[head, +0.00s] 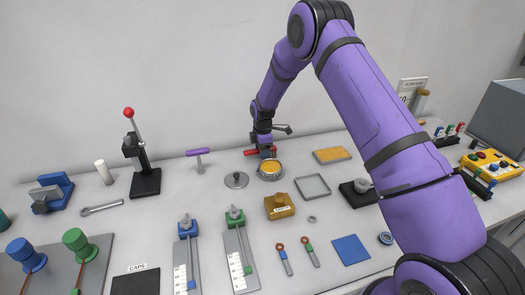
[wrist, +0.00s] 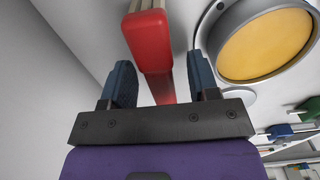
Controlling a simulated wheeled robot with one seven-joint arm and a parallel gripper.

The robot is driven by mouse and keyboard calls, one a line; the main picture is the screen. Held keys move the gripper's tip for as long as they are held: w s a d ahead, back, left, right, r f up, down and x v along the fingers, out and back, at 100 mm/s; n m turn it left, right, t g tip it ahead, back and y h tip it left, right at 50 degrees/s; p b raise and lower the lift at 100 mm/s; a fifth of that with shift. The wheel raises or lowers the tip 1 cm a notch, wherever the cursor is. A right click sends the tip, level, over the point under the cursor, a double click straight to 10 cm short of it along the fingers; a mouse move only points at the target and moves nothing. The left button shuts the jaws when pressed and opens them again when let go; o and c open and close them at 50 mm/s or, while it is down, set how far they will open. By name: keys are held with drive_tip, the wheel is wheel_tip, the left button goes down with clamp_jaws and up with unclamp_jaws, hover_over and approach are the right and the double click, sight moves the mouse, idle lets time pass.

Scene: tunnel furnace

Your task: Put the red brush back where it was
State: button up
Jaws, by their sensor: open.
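The red brush (head: 250,153) is at the back of the table, behind a round tin of yellow material (head: 271,168). In the wrist view the red brush (wrist: 148,42) shows as a red block with a pale strip along its upper end, and a red part runs down between my fingers. In the wrist view my gripper (wrist: 160,85) is open, with one dark blue finger on each side of the red part. I cannot tell whether either finger touches it. The brush's lower side and what supports it are hidden.
The tin (wrist: 268,42) is close to the right finger in the wrist view. A round lid (head: 236,180), a purple T-shaped piece (head: 198,153), a yellow block (head: 279,206) and an empty grey tray (head: 312,187) stand nearby. The wall is close behind.

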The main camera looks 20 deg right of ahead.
wheel_tip(320, 180, up, 13)
drive_tip(key=s+d+r+m+t, duration=0.15)
drive_tip(key=s+r+m, duration=0.25)
drive_tip(key=s+r, duration=0.75)
drive_tip(key=s+d+r+m+t, duration=0.1)
drive_tip(key=s+d+r+m, duration=0.25)
drive_tip(key=s+r, duration=0.75)
drive_tip(key=s+r+m+t, duration=0.1)
drive_tip(key=s+r+m, duration=0.1)
drive_tip(key=s, duration=0.6)
drive_tip(key=s+d+r+m, duration=0.1)
drive_tip(key=s+r+m, duration=0.1)
drive_tip(key=s+m, duration=0.3)
drive_tip(key=s+d+r+m+t, duration=0.1)
drive_tip(key=s+r+m, duration=0.1)
drive_tip(key=s, duration=1.1)
drive_tip(key=shift+m+t, duration=0.35)
drive_tip(key=shift+m, duration=0.4)
